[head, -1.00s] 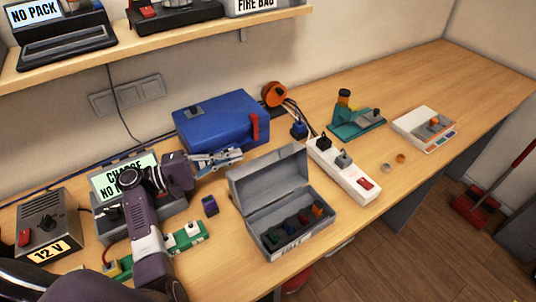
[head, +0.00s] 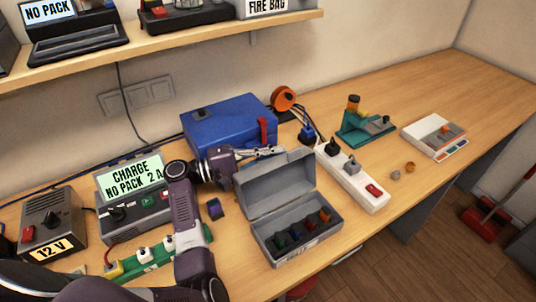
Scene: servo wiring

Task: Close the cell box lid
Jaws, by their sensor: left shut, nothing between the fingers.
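The grey cell box (head: 298,246) stands on the bench with its lid (head: 277,184) raised and tilted back. Several small coloured cells (head: 302,229) sit inside it. My left gripper (head: 280,150) is shut and empty. In the picture it lies at the upper edge of the raised lid, on the side towards the blue case; I cannot tell whether it touches the lid. My right gripper is not in view.
A blue case (head: 222,125) stands behind the gripper. A white power strip (head: 352,178) lies right of the box. A charger (head: 133,205), a green strip (head: 150,258) and a small purple block (head: 215,208) are to the left. The far right bench is mostly clear.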

